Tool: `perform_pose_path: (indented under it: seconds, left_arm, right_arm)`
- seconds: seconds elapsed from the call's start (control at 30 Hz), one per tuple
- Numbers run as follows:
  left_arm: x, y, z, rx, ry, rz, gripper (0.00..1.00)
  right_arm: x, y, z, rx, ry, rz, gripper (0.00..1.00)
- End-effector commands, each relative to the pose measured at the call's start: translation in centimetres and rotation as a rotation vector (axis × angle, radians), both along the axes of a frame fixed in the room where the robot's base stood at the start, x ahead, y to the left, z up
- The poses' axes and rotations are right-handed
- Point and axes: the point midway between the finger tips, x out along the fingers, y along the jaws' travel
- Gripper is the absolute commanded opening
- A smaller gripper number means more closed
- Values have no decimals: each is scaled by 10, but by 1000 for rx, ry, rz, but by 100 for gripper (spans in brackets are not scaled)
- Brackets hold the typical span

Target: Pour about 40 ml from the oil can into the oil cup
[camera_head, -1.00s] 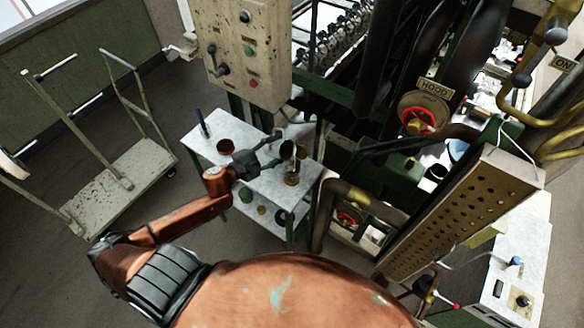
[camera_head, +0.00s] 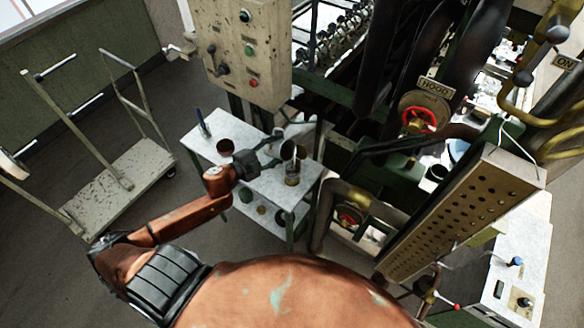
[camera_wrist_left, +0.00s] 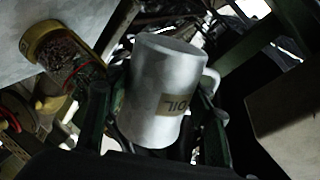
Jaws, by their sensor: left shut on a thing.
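The oil can (camera_wrist_left: 168,88), a grey metal can with an upside-down "OIL" label and a side handle, fills the middle of the left wrist view. My left gripper (camera_head: 272,150) is shut on it, with a dark finger on each side. In the head view the can (camera_head: 294,150) is small and held above the table; its tilt is hard to read. The oil cup (camera_wrist_left: 65,58), apparently the clear vessel with a yellow rim, is beside the can in the wrist view. In the head view it (camera_head: 292,177) stands just below the can. Its liquid level cannot be read.
A control box (camera_head: 240,45) and the green machine with a red valve wheel (camera_head: 420,118) stand close behind and right. A cart (camera_head: 125,190) is at left.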

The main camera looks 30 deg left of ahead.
Motion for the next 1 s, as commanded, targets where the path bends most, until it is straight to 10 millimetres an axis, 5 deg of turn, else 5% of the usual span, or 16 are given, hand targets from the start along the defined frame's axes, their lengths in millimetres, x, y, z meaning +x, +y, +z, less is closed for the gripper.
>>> perform_pose_path:
  seconds: [1.0]
  left_arm:
    - [0,-1,-1,44,-9,-1,15]
  right_arm:
    - [-1,-3,-5,-3,1,1,28]
